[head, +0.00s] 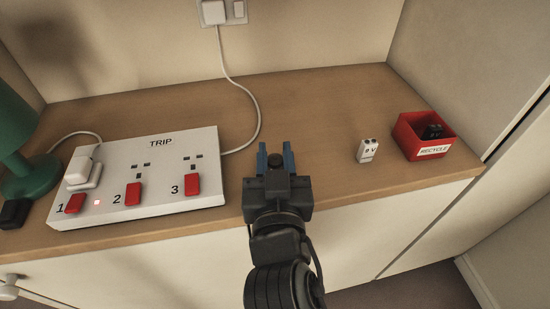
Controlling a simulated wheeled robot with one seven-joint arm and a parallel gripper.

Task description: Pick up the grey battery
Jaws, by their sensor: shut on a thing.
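My gripper (275,151) is over the front part of the wooden top, right of the white power strip. Its two blue fingers are shut on a small dark thing (275,160), mostly hidden by the gripper body. I cannot tell if this is the grey battery. A whitish 9 V battery (367,151) stands upright on the wood, to the right of my gripper and apart from it. A dark battery (432,132) is in the red box.
The red box (407,143) labelled RECYCLE stands at the right end of the wooden top (325,110). The white power strip (150,190) marked TRIP, with red switches, lies at left. A green lamp (30,174) stands far left. A white cable (258,110) runs to the wall.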

